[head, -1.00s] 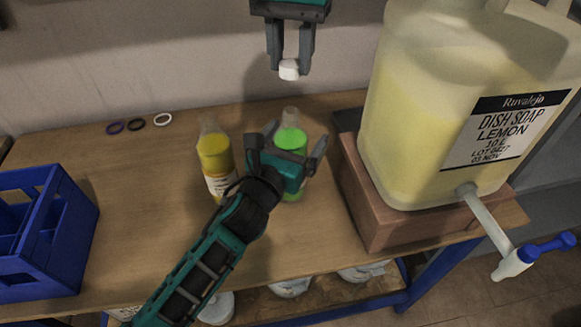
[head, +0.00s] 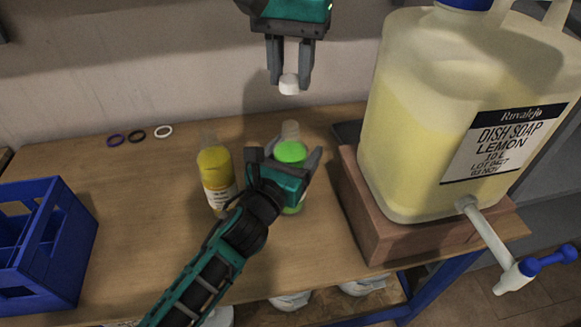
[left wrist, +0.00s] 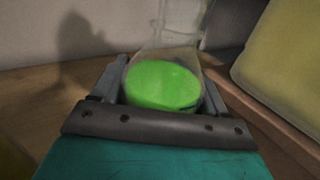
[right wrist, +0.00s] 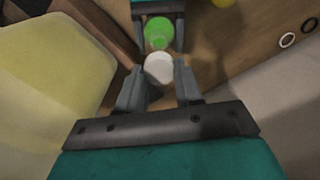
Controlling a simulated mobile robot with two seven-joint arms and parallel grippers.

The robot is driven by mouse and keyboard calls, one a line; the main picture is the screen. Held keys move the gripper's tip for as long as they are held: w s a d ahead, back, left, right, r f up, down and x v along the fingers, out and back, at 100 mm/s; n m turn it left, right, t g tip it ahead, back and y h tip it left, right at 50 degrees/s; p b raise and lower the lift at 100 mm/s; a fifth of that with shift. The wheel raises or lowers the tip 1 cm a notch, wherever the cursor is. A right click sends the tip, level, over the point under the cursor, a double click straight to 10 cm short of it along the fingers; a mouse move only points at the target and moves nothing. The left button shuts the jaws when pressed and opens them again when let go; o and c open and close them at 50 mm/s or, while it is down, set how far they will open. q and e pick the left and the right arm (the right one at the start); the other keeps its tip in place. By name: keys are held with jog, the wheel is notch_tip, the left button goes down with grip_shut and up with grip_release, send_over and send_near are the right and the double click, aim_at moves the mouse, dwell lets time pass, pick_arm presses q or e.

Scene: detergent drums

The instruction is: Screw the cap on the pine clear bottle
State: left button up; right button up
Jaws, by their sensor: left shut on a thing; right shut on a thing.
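The pine clear bottle (head: 291,152) holds bright green liquid and stands upright on the wooden bench; its neck is clear and bare. My left gripper (head: 290,160) is shut around its body, and the green shows between the fingers in the left wrist view (left wrist: 162,86). My right gripper (head: 290,72) is shut on a white cap (head: 289,84), held above the bottle's neck with a gap between them. In the right wrist view the cap (right wrist: 159,68) sits between the fingertips, with the green bottle (right wrist: 158,33) beyond it. The bottle's label is hidden by my left gripper.
A yellow bottle (head: 216,172) stands just left of my left gripper. A large dish soap drum (head: 410,110) with a tap (head: 515,275) stands on a wooden block (head: 380,228) at right. A blue crate (head: 75,235) is at left. Three rings (head: 137,134) lie at the back.

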send_over(291, 140)
jog(key=w, duration=0.2)
jog(key=shift+s+f, duration=0.15)
jog(key=shift+f, duration=1.05)
jog(key=shift+s+f, duration=0.1)
jog(key=shift+f, duration=1.1)
jog(key=shift+f, duration=0.9)
pick_arm(q)
jog(key=shift+s+r, duration=0.2)
jog(key=shift+r, duration=0.05)
pick_arm(e)
jog(key=shift+s+f, duration=0.25)
jog(key=shift+f, duration=0.6)
pick_arm(q)
grip_shut()
pick_arm(e)
jog(key=o, duration=0.6)
jog(key=shift+c, duration=0.2)
pick_arm(q)
jog(key=shift+a, duration=0.1)
pick_arm(e)
jog(key=o, duration=0.4)
jog(key=shift+r, duration=0.1)
